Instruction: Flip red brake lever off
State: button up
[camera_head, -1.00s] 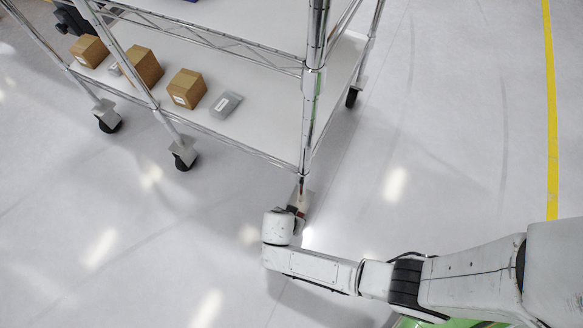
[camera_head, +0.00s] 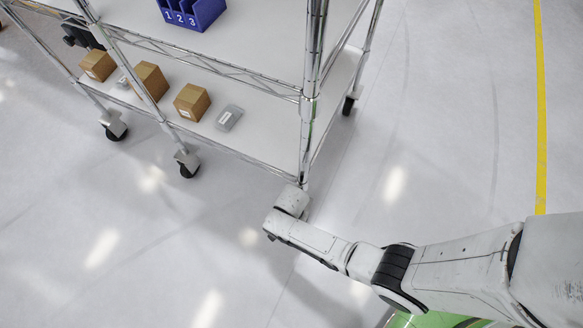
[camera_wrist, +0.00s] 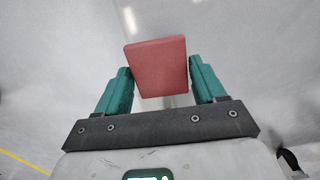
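The red brake lever (camera_wrist: 157,66) shows in the wrist view as a flat, red, squarish pad. My gripper (camera_wrist: 160,67) has its two teal fingers spread, one on each side of the red pad. I cannot tell whether either finger touches it. In the head view my wrist covers the foot of the cart's near corner post, so the lever, its caster and my fingers are hidden there.
The wire-shelf cart (camera_head: 268,115) stands on casters. Its lower shelf holds several brown boxes (camera_head: 192,102) and a grey case (camera_head: 229,118). A blue numbered bin (camera_head: 191,13) sits on the upper shelf. The floor right of the cart is clear, with a yellow line (camera_head: 541,110).

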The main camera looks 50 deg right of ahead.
jog(key=o, duration=0.3)
notch_tip(320, 180, up, 11)
jog(key=p, duration=0.6)
jog(key=shift+f, duration=0.15)
